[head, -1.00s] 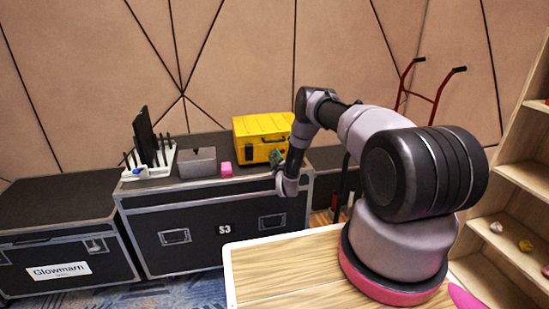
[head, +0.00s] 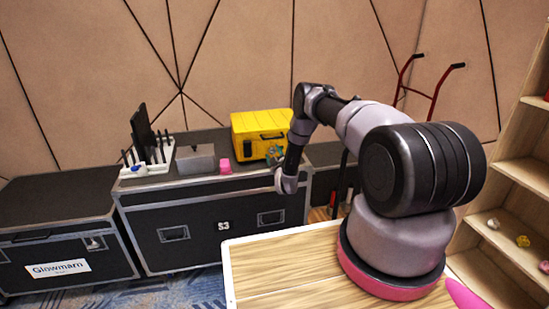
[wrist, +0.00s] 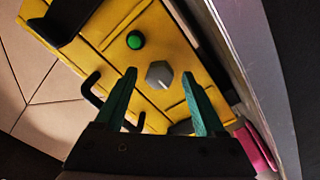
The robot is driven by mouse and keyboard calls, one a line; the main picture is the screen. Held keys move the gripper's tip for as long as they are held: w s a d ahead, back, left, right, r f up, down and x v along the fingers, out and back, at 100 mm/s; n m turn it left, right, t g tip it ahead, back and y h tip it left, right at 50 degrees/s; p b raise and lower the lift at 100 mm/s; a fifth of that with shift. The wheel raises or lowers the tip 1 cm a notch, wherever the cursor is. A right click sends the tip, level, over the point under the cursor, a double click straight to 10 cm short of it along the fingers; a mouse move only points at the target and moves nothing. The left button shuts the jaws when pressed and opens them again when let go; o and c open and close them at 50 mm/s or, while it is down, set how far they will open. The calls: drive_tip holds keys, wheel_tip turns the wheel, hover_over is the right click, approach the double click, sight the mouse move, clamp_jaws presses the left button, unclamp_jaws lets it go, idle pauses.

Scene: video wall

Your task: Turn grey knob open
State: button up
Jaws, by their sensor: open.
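The grey knob (wrist: 159,75) shows in the wrist view on the front face of the yellow case (wrist: 150,40), beside a green button (wrist: 135,40). The knob is many-sided, with a light line across it. My gripper (wrist: 160,92) is open, its two green fingers apart on either side of the knob in the picture; I cannot tell whether they touch it. In the head view the yellow case (head: 262,124) stands on a black flight case. My gripper (head: 276,154) is at its front right there, and the knob is hidden.
A black handle (wrist: 93,88) sticks out near my left finger in the wrist view.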

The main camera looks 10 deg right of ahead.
drive_tip(key=s, duration=1)
drive_tip(key=shift+s+f, duration=0.25)
drive_tip(key=shift+f, duration=0.05)
